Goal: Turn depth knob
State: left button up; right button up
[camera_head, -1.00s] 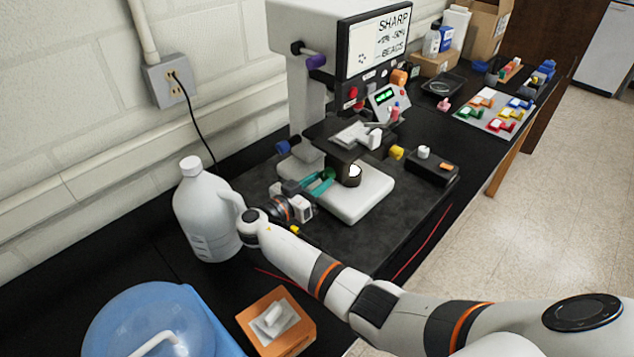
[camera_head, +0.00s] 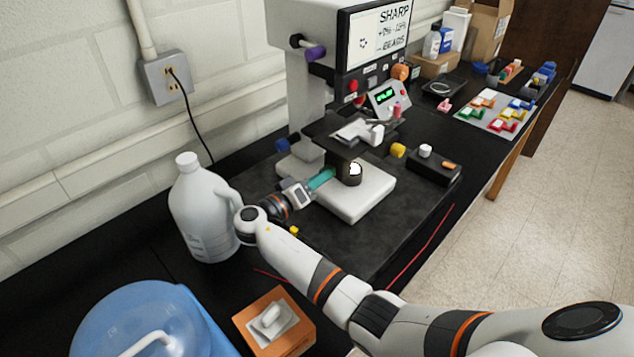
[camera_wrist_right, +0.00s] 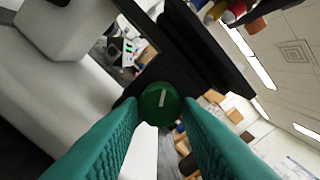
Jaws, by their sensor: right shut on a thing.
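The depth knob (camera_wrist_right: 158,100) is a round green knob with a white pointer line, on the dark part of a white microscope-like machine (camera_head: 350,208). In the right wrist view it sits between the teal fingertips of my right gripper (camera_wrist_right: 161,108). The pointer line stands close to upright there, leaning slightly right. In the head view my right gripper (camera_head: 322,179) reaches the machine's left side, below the stage, shut on the knob. The fingers mostly hide the knob in that view. My left gripper is out of view.
A white jug (camera_head: 205,212) stands close beside my right wrist. The machine's screen (camera_head: 378,38) shows SHARP. A black control box (camera_head: 433,169) lies to the right.

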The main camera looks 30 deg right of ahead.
jog(key=shift+n, duration=2)
jog(key=o, duration=1)
jog(key=shift+c, duration=0.2)
jog(key=b+v, duration=0.2)
jog(key=v, duration=1)
